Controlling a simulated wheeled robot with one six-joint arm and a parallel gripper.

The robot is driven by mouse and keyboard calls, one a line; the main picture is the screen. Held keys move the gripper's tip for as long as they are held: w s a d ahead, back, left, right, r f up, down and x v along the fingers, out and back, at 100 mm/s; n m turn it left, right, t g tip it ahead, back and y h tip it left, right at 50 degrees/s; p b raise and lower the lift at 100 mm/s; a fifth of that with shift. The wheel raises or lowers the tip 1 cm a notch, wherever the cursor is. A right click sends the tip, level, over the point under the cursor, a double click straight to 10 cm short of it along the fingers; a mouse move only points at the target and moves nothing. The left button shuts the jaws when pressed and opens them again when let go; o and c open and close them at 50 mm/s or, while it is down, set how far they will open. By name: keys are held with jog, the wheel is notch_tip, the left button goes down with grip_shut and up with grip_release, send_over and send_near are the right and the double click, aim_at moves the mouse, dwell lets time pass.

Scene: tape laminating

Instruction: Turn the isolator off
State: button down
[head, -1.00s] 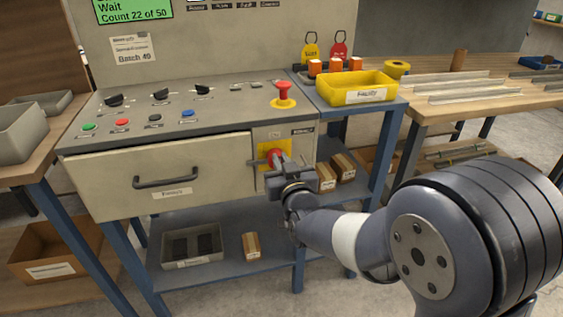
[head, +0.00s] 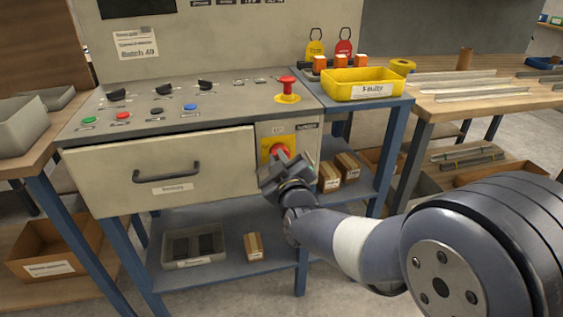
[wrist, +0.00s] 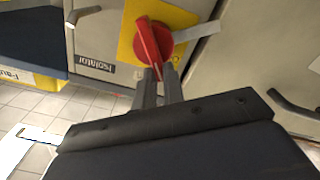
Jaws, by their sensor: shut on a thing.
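The isolator is a red rotary handle (wrist: 150,42) on a yellow plate (wrist: 126,38), beside a label reading "Isolator" (wrist: 90,62) in the wrist view. In the head view its red knob (head: 281,150) and yellow plate (head: 264,147) sit on the cabinet front, right of the drawer. My gripper (head: 277,162) is tilted in front of it and hides part of it. In the wrist view my gripper's two fingers (wrist: 159,77) are close together, shut on the lower end of the red handle. The machine's display (head: 135,6) is dark.
A drawer with a dark handle (head: 166,172) is left of the isolator. A red emergency button (head: 288,84) stands above on the console. A yellow tray (head: 362,84), orange blocks and two tags are on the side shelf. Small boxes (head: 331,177) sit close to my gripper's right.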

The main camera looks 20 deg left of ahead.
jog(key=n, duration=0.3)
jog(key=f+n, duration=0.1)
jog(key=n, duration=0.3)
jog(key=a+f+n, duration=0.1)
jog(key=n, duration=0.2)
jog(key=shift+s+n, duration=0.3)
jog(key=shift+n, duration=0.1)
jog(key=shift+f, duration=0.1)
jog(key=c, duration=1.5)
grip_release()
jog(key=p+v, duration=0.1)
jog(key=v, duration=0.9)
jog(key=shift+s+d, duration=0.2)
jog(key=shift+s, duration=0.15)
